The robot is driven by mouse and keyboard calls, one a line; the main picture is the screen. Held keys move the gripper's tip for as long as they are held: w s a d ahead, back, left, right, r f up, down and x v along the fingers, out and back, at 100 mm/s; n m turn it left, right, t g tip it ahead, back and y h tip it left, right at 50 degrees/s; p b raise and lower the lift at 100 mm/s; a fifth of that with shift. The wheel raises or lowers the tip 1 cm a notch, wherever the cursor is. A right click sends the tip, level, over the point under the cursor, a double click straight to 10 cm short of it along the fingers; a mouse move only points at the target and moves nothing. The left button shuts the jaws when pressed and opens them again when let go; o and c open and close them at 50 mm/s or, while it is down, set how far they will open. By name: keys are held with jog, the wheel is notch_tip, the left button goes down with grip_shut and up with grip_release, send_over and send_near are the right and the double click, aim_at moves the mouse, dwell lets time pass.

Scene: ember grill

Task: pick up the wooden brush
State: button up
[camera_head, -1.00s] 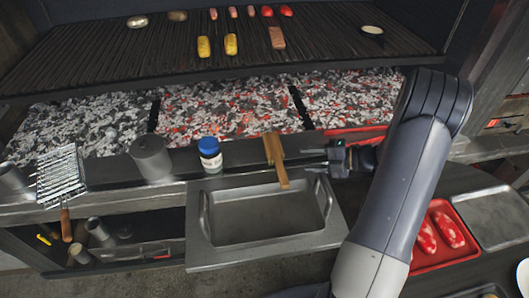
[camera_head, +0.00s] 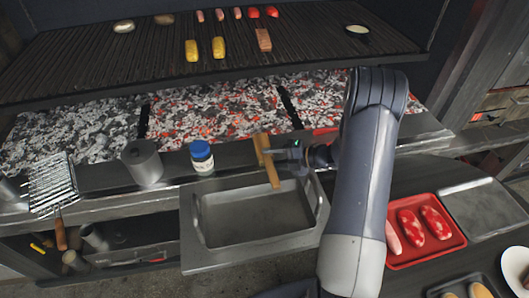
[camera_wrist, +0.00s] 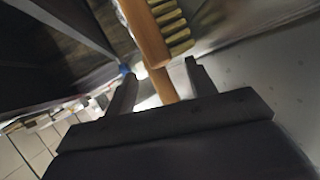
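The wooden brush (camera_head: 265,157) leans at the ledge behind the metal basin, its lower end reaching over the basin's back rim. In the wrist view the brush (camera_wrist: 147,32) shows its round wooden body and pale bristles, with the lower end between my finger tips. My gripper (camera_head: 279,155) is close beside the brush, on its right in the head view. In the wrist view my gripper (camera_wrist: 160,78) has its two fingers apart, one on each side of the brush's end, with gaps visible. Whether either finger touches the brush cannot be told.
A blue-lidded jar (camera_head: 202,157) and a grey metal canister (camera_head: 142,162) stand left of the brush on the ledge. The metal basin (camera_head: 188,235) is empty below. Glowing coals (camera_head: 215,108) lie behind, under the grill (camera_head: 110,60). A red tray (camera_head: 440,250) with meat is at right.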

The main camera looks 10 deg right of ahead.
grip_shut()
dwell(0.3)
notch_tip(320, 180, up, 9)
jog(key=b, duration=0.8)
send_over(269, 145)
jog(key=s, duration=0.2)
jog(key=shift+w+f+t, duration=0.2)
jog(key=shift+f+t, duration=0.1)
jog(key=shift+f, duration=0.75)
jog(key=shift+w+f+n+y+b, duration=0.1)
jog(key=shift+w+n+y+b, duration=0.2)
jog(key=shift+w+b, duration=0.45)
notch_tip(269, 145, down, 6)
jog(key=b, duration=0.8)
jog(key=shift+f+b, duration=0.25)
jog(key=shift+b, duration=0.15)
jog(key=shift+f, duration=0.4)
grip_release()
